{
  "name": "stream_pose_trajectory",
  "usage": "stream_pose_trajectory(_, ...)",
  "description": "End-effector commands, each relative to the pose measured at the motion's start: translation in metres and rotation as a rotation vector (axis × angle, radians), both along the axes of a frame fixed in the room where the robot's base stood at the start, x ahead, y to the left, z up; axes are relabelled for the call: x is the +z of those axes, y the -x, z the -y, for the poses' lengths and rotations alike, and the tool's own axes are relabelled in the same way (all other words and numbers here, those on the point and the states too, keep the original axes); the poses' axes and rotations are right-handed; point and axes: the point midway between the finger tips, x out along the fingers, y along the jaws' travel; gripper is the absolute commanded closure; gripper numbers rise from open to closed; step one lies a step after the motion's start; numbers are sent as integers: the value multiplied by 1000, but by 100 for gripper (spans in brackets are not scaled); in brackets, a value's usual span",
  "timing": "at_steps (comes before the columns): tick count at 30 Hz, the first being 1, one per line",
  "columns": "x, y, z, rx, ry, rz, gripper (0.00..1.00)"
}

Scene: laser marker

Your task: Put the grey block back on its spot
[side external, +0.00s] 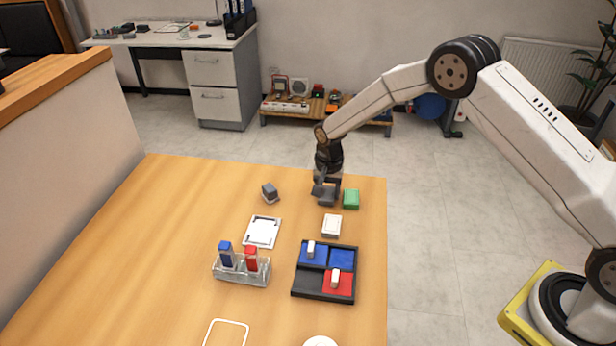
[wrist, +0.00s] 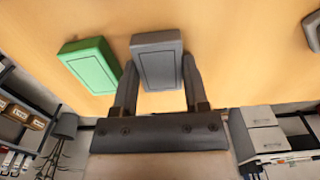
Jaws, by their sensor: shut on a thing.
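The grey block (wrist: 157,62) is between the two fingers of my gripper (wrist: 158,66) in the wrist view, with a thin outline on its upper face. My gripper is shut on it. In the side view my gripper (side external: 325,187) is at the far right part of the table, with the grey block (side external: 327,199) under it, partly covered by the fingers. I cannot tell whether the block touches the table. A green block (wrist: 90,65) lies close beside it; it also shows in the side view (side external: 351,199). I cannot tell which mark is the grey block's spot.
A white block (side external: 331,226) stands nearer the camera. A dark grey piece (side external: 270,193) lies to the left. A white plate with dark marks (side external: 262,231), a clear holder (side external: 241,270) with blue and red pieces, a dark sectioned tray (side external: 324,293) and a white outline (side external: 226,322) are nearer.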

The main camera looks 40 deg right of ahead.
Motion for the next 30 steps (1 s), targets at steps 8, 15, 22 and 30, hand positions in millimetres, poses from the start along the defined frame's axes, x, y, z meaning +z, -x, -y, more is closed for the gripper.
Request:
stream_pose_trajectory(8,0,0,0,0,0,0,28)
stream_pose_trajectory(15,3,0,0,0,0,1,28)
stream_pose_trajectory(22,21,-1,0,0,0,1,28)
stream_pose_trajectory(30,61,0,0,0,-1,2,28)
